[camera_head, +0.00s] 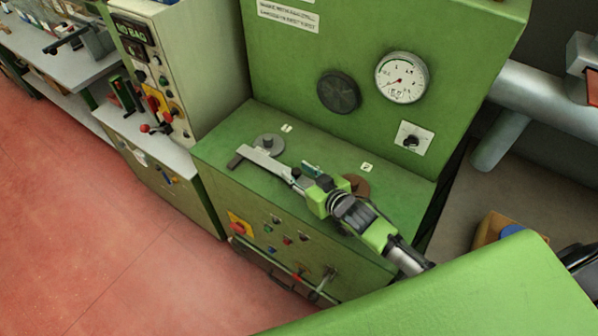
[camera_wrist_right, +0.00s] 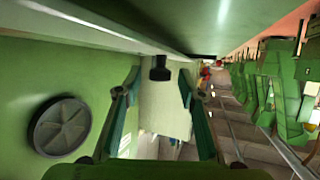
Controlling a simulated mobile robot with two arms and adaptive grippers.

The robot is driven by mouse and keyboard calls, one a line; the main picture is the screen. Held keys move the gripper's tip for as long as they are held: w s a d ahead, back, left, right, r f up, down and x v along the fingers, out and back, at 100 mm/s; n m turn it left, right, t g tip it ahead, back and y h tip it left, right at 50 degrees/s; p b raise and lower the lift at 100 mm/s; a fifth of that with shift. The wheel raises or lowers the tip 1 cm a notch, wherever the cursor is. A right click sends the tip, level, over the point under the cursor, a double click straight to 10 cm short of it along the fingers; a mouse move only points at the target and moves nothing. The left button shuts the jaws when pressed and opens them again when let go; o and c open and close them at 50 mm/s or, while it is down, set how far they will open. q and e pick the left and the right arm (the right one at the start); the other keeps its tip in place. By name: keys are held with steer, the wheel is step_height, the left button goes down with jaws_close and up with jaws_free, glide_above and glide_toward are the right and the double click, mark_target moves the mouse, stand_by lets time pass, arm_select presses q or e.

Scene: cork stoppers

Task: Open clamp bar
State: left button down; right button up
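The clamp bar (camera_head: 264,163) is a flat grey metal bar lying across the top of the green machine, in front of a grey round disc. A small black knob (camera_head: 297,173) stands at its right end; the knob also shows in the right wrist view (camera_wrist_right: 160,69). My right gripper (camera_head: 307,172) is at this right end, close to the knob. In the right wrist view its two fingers (camera_wrist_right: 159,78) are apart, with the knob between or just beyond the tips; contact is not clear. My left gripper is not in view.
The green machine's upright panel (camera_head: 320,45) with a pressure gauge (camera_head: 401,77) rises behind the ledge. The grey disc (camera_head: 268,144) and a brown disc (camera_head: 357,186) sit on the ledge. A control cabinet (camera_head: 160,75) stands at left. Red floor (camera_head: 90,220) is clear.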

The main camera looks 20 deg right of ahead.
steer(key=shift+c, duration=0.3)
jaws_close()
steer(key=shift+s+a+p, duration=0.6)
steer(key=shift+s+a, duration=0.6)
steer(key=shift+a, duration=0.3)
steer(key=shift+s+a, duration=0.1)
steer(key=shift+a, duration=0.1)
steer(key=shift+o, duration=0.3)
jaws_free()
steer(key=shift+d, duration=0.1)
